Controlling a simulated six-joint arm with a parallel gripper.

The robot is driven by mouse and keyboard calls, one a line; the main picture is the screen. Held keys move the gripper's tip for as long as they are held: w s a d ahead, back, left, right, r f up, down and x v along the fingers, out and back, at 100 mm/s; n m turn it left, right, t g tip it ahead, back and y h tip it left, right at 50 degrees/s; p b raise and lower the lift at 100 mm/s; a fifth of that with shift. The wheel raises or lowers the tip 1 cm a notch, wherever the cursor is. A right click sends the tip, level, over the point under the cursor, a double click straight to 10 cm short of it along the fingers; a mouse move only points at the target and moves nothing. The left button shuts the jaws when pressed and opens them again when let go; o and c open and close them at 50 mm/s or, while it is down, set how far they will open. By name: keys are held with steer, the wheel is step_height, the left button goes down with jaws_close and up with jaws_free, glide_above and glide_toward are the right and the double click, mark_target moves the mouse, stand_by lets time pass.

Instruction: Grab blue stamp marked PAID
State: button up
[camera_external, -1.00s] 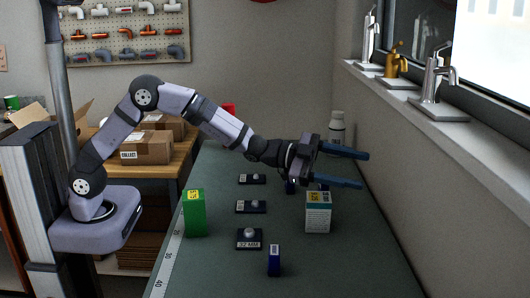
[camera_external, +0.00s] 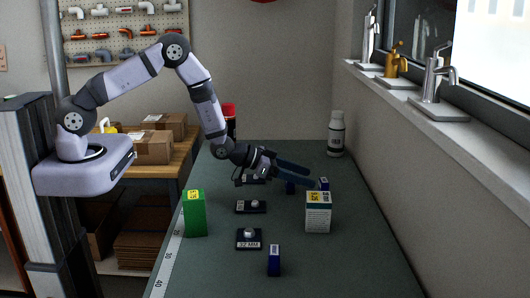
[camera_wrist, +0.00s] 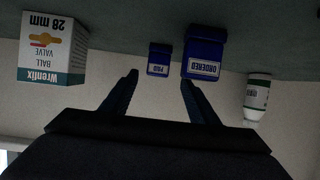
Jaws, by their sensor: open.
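The blue stamp marked PAID (camera_wrist: 159,60) shows upside down in the wrist view, between my two fingertips as seen there and apart from them. In the external view it appears to be the blue stamp (camera_external: 323,184) behind the white box, partly hidden.
A white valve box (camera_external: 318,214) stands in front of the stamps; the wrist view shows it at left (camera_wrist: 52,50). A white bottle (camera_external: 336,135) stands behind. A green box (camera_external: 194,214), black stands (camera_external: 249,239) and another blue stamp (camera_external: 274,261) are nearer.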

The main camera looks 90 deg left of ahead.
mark_target(320, 182)
steer(key=shift+p+x, duration=0.45)
steer(key=shift+x, duration=0.65)
steer(key=shift+w+d, duration=0.1)
steer(key=shift+d, duration=0.05)
steer(key=shift+p+x, duration=0.8)
steer(key=shift+x, duration=0.1)
steer(key=shift+p+x, duration=0.55)
steer(key=shift+x, duration=1.05)
steer(key=shift+d, duration=0.1)
steer(key=c, duration=1.1)
